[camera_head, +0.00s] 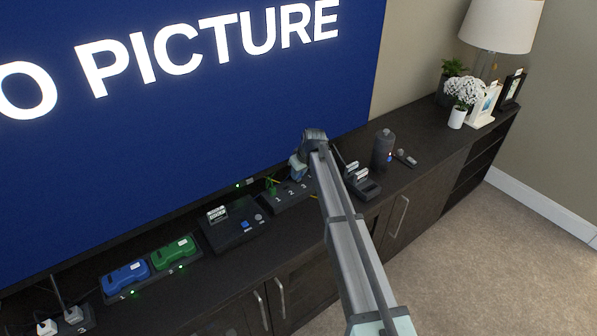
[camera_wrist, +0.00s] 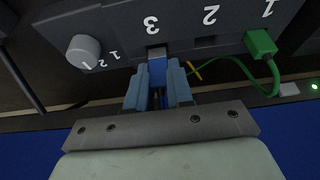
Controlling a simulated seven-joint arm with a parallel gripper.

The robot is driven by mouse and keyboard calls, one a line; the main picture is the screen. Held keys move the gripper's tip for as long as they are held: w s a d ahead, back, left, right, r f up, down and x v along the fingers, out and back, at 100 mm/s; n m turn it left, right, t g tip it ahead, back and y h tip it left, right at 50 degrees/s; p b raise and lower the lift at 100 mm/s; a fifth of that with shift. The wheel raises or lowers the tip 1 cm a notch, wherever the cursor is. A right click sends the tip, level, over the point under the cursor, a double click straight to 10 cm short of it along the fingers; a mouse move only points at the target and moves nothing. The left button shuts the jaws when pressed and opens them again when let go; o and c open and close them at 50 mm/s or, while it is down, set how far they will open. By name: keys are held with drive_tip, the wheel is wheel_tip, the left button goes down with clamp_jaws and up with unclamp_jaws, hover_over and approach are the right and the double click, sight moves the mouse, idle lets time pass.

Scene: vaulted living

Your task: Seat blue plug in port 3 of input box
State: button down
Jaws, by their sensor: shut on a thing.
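The input box (camera_wrist: 185,22) is dark grey with white numbers 1, 2 and 3, seen upside down in the wrist view. It also shows in the head view (camera_head: 277,204), partly behind my arm. The blue plug (camera_wrist: 157,72) is between the two pale blue fingers of my gripper (camera_wrist: 158,88), which is shut on it. The plug's tip is at port 3 and lines up with it; I cannot tell how far in it sits. Port 2 (camera_wrist: 206,41) is empty. A green plug (camera_wrist: 260,44) sits in port 1. In the head view my gripper (camera_head: 298,168) is behind the box.
A round knob (camera_wrist: 84,50) is on a dark unit beside port 3. A yellow cable (camera_wrist: 194,70) runs close to my fingers. A dark cylinder (camera_head: 383,149) stands right of my arm. Blue (camera_head: 126,277) and green (camera_head: 173,252) devices lie left. The screen (camera_head: 200,120) rises behind.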

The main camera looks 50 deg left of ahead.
drive_tip(key=shift+f, duration=0.75)
drive_tip(key=c, duration=0.9)
unclamp_jaws()
drive_tip(key=shift+s, duration=0.1)
drive_tip(key=v, duration=1.4)
drive_tip(key=shift+w+f, duration=0.1)
drive_tip(key=shift+w, duration=0.1)
